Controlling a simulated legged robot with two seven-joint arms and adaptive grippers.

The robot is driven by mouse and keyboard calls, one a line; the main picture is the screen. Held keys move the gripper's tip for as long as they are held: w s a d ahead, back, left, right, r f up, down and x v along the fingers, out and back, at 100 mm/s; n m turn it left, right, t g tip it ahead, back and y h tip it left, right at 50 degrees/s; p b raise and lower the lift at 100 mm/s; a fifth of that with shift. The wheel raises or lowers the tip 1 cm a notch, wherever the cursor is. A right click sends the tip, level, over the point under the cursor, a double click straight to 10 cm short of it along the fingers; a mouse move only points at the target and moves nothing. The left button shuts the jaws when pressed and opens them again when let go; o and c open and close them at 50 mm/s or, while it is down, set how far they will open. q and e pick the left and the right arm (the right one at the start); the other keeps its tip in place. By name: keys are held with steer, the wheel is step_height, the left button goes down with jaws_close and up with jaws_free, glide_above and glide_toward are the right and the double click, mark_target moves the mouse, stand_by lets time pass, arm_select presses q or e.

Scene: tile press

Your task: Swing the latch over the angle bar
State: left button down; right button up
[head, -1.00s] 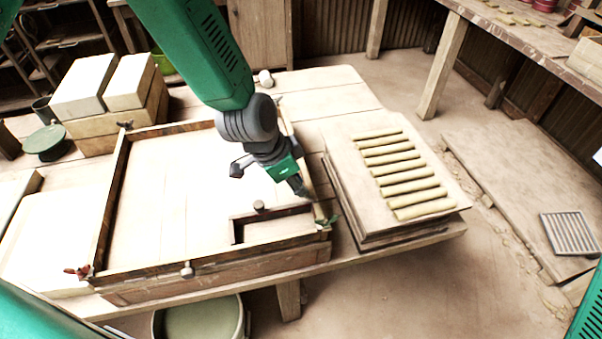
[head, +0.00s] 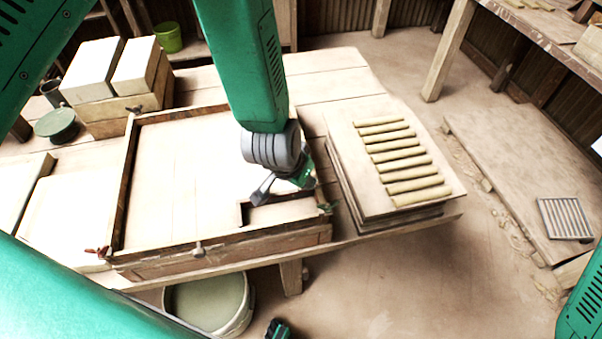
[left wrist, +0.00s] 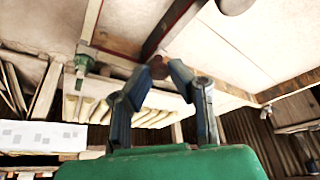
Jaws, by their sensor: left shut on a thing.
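The dark L-shaped angle bar (head: 285,212) lies on the pale bed near the front right corner of the wooden frame. It also shows as a dark red bar in the left wrist view (left wrist: 178,25). My left gripper (head: 287,188) comes down over its right part and hides some of it. In the left wrist view my left gripper's fingertips (left wrist: 158,67) are closed on a small brown piece, apparently the latch (left wrist: 157,70), beside the bar's end. A dark and green tip, apparently my right gripper (head: 278,329), shows at the bottom edge; its jaws are unclear.
The frame (head: 220,262) has a green fitting (head: 328,208) at its front right corner. A board (head: 360,190) with several clay rolls stands right of it. Pale blocks (head: 95,70) are at back left. A bucket (head: 210,305) stands below the table's front edge.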

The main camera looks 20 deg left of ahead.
arm_select(q)
steer(key=shift+s+f, duration=0.2)
steer(key=shift+s, duration=0.05)
steer(key=c, duration=1.8)
jaws_free()
steer(key=o, duration=0.3)
steer(key=shift+o, duration=0.2)
steer(key=shift+w, duration=0.15)
steer(key=shift+r, duration=0.1)
steer(key=shift+r, duration=0.15)
steer(key=v, duration=1.1)
steer(key=shift+r, duration=0.25)
